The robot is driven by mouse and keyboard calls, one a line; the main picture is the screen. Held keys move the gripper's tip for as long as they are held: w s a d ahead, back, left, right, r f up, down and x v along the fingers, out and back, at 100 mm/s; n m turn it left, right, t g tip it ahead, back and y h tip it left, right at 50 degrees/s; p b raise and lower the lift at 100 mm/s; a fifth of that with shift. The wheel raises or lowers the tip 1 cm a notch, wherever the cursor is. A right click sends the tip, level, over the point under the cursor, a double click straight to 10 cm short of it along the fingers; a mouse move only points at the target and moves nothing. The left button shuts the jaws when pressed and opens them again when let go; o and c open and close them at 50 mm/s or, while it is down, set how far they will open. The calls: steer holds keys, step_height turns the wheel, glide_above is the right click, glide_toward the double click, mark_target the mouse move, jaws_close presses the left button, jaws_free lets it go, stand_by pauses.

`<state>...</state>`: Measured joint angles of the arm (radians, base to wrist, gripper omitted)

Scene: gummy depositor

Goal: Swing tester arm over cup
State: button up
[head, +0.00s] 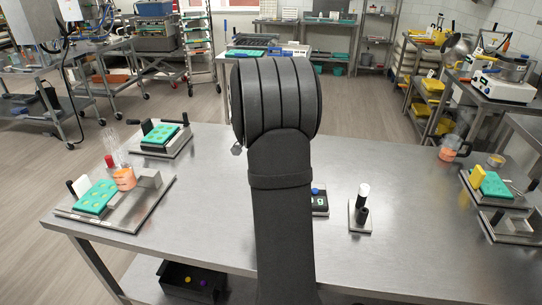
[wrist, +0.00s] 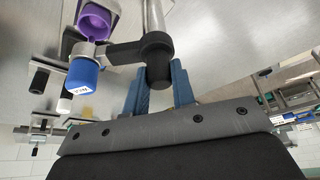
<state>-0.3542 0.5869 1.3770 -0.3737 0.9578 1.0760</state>
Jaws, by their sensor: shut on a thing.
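In the wrist view, the tester arm has a black side bar (wrist: 124,52) that ends in a blue head (wrist: 85,74) with a white label. A black knob (wrist: 158,72) hangs from its metal post. My gripper (wrist: 159,88) has its two blue fingers on either side of this knob and is shut on it. A purple cup (wrist: 98,20) is close beside the blue head in the picture. I cannot tell how far the head is over the cup. In the head view, my own arm hides the gripper and most of the tester.
A small stand with black and white handles (head: 361,208) is right of my arm. Green mould trays (head: 97,197) sit at the left, and another green tray (head: 490,184) at the right. A black bin (head: 193,282) is below the table.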

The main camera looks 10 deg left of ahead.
stand_by(0.3)
steer(key=o, duration=1)
steer(key=v, duration=1.7)
steer(key=shift+r, duration=0.25)
steer(key=x, duration=1.7)
steer(key=shift+f, duration=0.25)
steer(key=shift+r, duration=0.1)
